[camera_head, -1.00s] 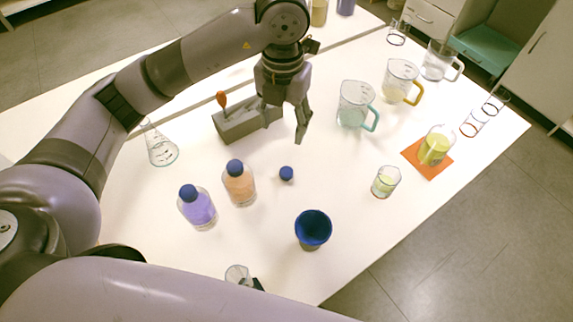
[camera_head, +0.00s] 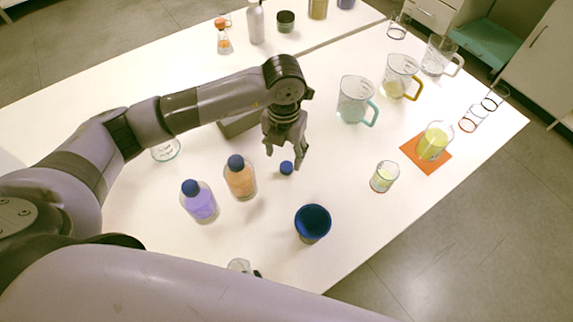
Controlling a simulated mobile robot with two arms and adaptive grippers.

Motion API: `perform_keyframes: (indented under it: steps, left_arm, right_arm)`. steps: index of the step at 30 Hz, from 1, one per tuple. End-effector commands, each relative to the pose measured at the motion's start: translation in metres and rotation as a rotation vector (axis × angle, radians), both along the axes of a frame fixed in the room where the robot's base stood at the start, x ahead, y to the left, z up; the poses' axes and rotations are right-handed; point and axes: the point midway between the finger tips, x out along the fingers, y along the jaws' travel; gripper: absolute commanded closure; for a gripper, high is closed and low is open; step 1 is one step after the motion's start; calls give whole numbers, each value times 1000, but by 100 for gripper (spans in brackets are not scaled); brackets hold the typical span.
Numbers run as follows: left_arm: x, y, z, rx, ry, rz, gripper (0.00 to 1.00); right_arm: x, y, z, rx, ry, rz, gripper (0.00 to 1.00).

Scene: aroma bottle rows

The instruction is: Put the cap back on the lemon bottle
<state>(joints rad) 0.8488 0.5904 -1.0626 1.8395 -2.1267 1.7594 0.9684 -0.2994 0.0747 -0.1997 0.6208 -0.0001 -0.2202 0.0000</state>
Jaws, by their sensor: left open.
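A small round blue cap (camera_head: 286,168) lies on the white table, apart from the bottles. My left gripper (camera_head: 284,160) is open and empty, pointing down just above and behind the cap, its fingers to either side of it in the picture. A clear vessel with yellow liquid (camera_head: 434,142), likely the lemon bottle, stands without a cap on an orange mat (camera_head: 422,166) at the right. My right gripper is not in view.
Capped purple (camera_head: 199,203) and orange (camera_head: 240,178) bottles stand left of the cap. A dark blue cup (camera_head: 312,222) and a small glass with yellow liquid (camera_head: 384,176) stand in front. Jugs (camera_head: 355,101) stand behind. A grey block (camera_head: 238,124) is partly hidden by my arm.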

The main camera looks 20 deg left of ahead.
Motion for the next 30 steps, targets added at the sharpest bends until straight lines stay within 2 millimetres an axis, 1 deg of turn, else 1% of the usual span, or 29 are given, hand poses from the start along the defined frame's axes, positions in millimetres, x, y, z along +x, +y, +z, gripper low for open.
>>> perform_keyframes:
  steps: [5,8,13,15,18,21,30]
  left_arm:
    - [0,0,0,0,0,0,48]
    - [-1,-1,-4,0,3,1,48]
    - [-1,-4,-29,0,6,1,48]
    - [-1,-3,-40,0,5,2,48]
    - [0,-3,-49,1,2,2,48]
    - [0,-4,-52,0,0,1,48]
    - [0,-4,-52,0,0,0,48]
  right_arm:
    - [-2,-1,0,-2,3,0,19]
    - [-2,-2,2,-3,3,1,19]
    - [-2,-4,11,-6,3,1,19]
    - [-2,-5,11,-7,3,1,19]
    - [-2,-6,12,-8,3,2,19]
    - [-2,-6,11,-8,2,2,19]
    - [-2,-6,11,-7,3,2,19]
